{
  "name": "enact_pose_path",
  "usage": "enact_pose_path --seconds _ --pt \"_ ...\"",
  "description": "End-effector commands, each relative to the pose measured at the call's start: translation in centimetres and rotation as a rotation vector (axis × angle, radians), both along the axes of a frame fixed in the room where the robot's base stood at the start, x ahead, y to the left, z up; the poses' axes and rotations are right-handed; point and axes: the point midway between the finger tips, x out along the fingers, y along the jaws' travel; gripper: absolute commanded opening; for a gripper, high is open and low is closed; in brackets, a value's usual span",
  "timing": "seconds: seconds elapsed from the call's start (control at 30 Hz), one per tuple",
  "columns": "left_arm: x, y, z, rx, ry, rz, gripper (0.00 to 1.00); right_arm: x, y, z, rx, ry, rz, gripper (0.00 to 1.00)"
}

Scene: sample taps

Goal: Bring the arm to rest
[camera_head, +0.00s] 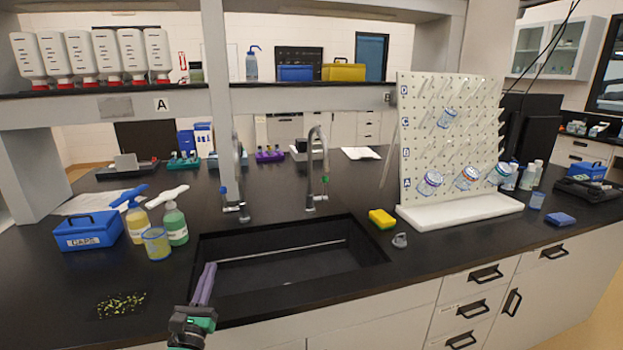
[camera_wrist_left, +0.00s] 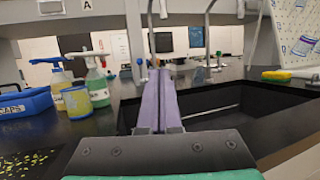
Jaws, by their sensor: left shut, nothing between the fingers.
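My left gripper (camera_head: 205,284) is at the front left edge of the sink (camera_head: 220,288), with its purple fingers together and nothing between them. In the left wrist view the shut fingers (camera_wrist_left: 157,90) point forward toward the back of the bench, with the sink to their right. Two taps stand behind the sink: the left tap (camera_head: 240,180) and the right tap (camera_head: 318,170). Both stand apart from the gripper. My right gripper shows in neither view.
Left of the sink are a blue caps box (camera_head: 88,232), spray bottles (camera_head: 175,222) and a jar (camera_head: 156,243). A yellow sponge (camera_head: 382,218) and a pegboard (camera_head: 445,130) with jars stand to the right.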

Motion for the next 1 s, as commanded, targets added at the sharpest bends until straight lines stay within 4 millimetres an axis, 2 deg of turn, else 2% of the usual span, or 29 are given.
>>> enact_pose_path --seconds 0.03,0.07,0.1,0.2,0.3,0.4,0.5,0.63,0.67,0.7,0.73,0.83,1.0 --pt "-1.8 -3.8 -1.8 0.424 0.051 -0.081 0.00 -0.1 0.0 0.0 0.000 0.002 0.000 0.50" --pt "-3.1 -5.9 -3.2 0.687 0.070 -0.137 0.00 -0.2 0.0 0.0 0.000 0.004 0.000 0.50" --pt "-4.9 -8.0 -5.4 1.002 0.087 -0.215 0.00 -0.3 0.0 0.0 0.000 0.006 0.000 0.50" --pt "-9.6 -10.4 -10.7 1.613 0.084 -0.412 0.00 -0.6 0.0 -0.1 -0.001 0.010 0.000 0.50" --pt "-13.9 -10.2 -14.5 2.038 0.053 -0.609 0.00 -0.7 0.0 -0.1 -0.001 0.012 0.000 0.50" --pt "-17.8 -8.9 -16.9 2.348 0.006 -0.805 0.00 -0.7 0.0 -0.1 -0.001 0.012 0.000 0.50" --pt "-21.4 -7.1 -18.2 2.583 -0.046 -1.008 0.00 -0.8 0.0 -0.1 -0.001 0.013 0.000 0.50" --pt "-25.7 -4.4 -18.8 2.806 -0.122 -1.287 0.00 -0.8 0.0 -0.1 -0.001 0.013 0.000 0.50" --pt "-26.6 -3.8 -18.7 -2.823 0.140 1.344 0.00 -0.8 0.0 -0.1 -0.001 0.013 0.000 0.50" --pt "-27.9 -3.0 -18.6 -2.721 0.158 1.362 0.00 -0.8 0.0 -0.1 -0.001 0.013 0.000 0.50" --pt "-28.1 -2.8 -19.3 -2.688 0.163 1.373 0.00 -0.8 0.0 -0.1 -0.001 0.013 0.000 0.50" --pt "-27.2 -3.0 -22.8 -2.690 0.163 1.393 0.00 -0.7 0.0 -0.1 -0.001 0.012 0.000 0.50" --pt "-27.0 -3.1 -29.0 -2.672 0.169 1.430 0.00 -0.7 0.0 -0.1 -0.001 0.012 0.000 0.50"
